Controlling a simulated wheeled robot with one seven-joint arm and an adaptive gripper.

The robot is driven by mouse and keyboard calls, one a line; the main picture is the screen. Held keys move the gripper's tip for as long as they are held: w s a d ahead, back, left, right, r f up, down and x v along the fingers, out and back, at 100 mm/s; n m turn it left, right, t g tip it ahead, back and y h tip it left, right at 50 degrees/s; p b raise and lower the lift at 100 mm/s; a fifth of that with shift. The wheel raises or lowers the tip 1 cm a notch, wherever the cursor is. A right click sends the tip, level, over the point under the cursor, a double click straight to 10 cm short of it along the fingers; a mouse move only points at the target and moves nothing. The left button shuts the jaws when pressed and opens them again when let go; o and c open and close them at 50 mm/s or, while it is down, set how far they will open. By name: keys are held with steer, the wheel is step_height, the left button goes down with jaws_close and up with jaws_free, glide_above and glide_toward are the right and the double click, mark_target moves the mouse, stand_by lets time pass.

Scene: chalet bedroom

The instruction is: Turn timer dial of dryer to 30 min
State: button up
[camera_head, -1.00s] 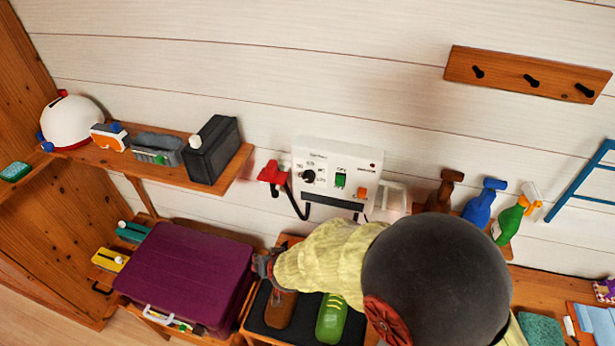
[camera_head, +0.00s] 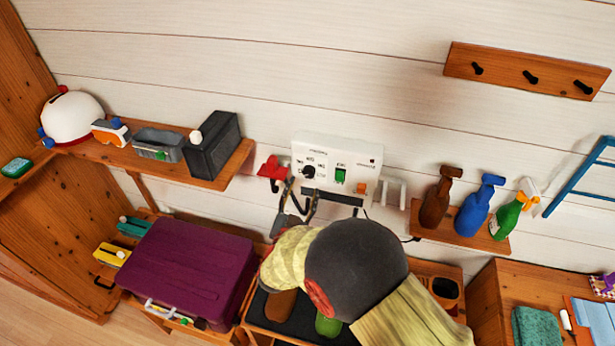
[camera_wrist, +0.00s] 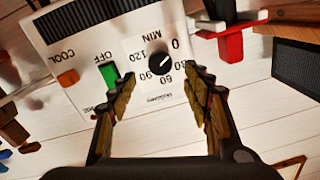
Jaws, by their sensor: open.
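The dryer (camera_head: 336,153) is a white panel box on the wall. Its black round timer dial (camera_head: 309,172) is at the lower left of the panel, and it also shows in the wrist view (camera_wrist: 160,65), upside down. Numbers 0, 60, 90 and 120 and the word MIN surround it; the 30 mark is partly hidden by a finger. A white line on the dial seems to point toward 0. My gripper (camera_wrist: 161,76) is open, its fingertips either side of the dial in that view; contact cannot be told. In the head view my gripper (camera_head: 298,194) is just below the dial.
A green switch (camera_head: 340,176) and an orange button (camera_head: 361,188) sit right of the dial. A red object (camera_head: 272,169) hangs just left of the dryer. A shelf with a black box (camera_head: 212,146) is further left; spray bottles (camera_head: 469,205) stand right.

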mark_target(308, 175)
steer(key=w, duration=0.4)
steer(key=w+d, duration=0.1)
steer(key=w, duration=0.1)
steer(key=shift+w, duration=0.35)
steer(key=shift+c, duration=0.8)
steer(key=c, duration=1)
